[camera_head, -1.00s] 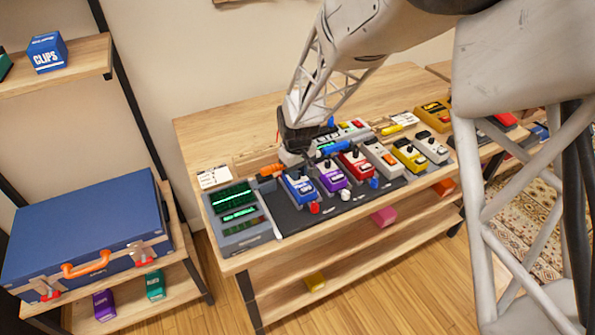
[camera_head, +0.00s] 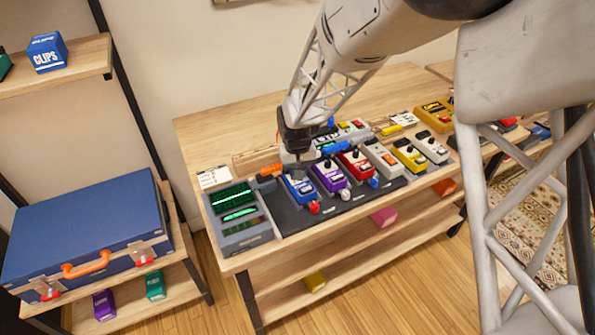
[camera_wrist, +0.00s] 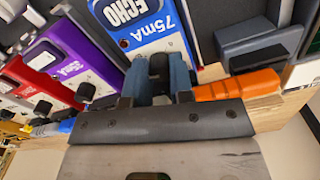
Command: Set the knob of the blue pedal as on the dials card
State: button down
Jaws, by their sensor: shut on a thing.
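The blue pedal (camera_head: 300,189) stands at the left end of the row on the dark board, and its face with "ECHO" and "75mA" shows in the wrist view (camera_wrist: 150,30). My gripper (camera_head: 295,168) is over the far end of this pedal. In the wrist view my gripper's two fingers (camera_wrist: 159,72) are shut on the pedal's black knob (camera_wrist: 158,65), one on each side. The fingers hide part of the knob, so its pointer cannot be read. A white card (camera_head: 214,177) lies on the table at the left; its marks are too small to read.
A grey meter unit (camera_head: 240,218) with green screens stands left of the pedal. A purple pedal (camera_head: 330,177) and a red pedal (camera_head: 356,165) stand close on its right. An orange plug (camera_wrist: 238,85) lies near my fingers.

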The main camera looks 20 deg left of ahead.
jog(key=shift+m, duration=0.8)
jog(key=c, duration=1)
grip_release()
jog(key=shift+r, duration=0.2)
jog(key=shift+r, duration=3.8)
